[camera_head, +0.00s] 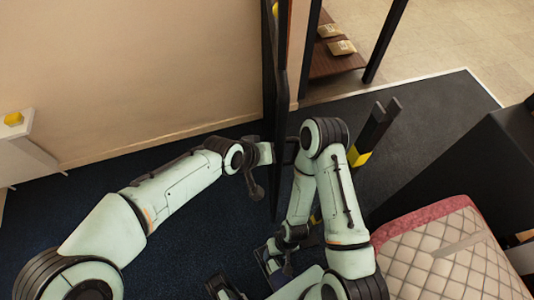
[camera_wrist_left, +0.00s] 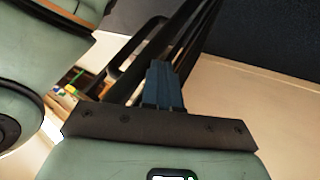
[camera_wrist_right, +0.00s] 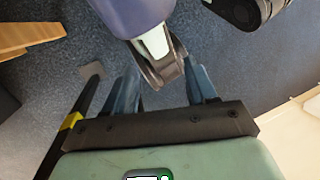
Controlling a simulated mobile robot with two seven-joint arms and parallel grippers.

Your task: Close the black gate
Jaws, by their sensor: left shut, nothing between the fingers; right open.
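The black gate (camera_head: 281,80) is seen nearly edge-on in the head view, standing out from the wall's end by the doorway toward me. Its black bars (camera_wrist_left: 150,45) also show in the left wrist view. My left gripper (camera_wrist_left: 164,82) has its blue fingers together, with nothing between them. They are close in front of the bars; I cannot tell if they touch. In the head view my left wrist is at the gate's left side. My right gripper (camera_head: 272,260) is low, to the right of my left arm; its fingers (camera_wrist_right: 165,88) are apart and empty.
A quilted pad with a pink edge (camera_head: 450,255) and a black box (camera_head: 470,160) are at the right. A wooden shelf (camera_head: 335,62) is beyond the doorway. Dark carpet (camera_head: 200,250) is clear at left.

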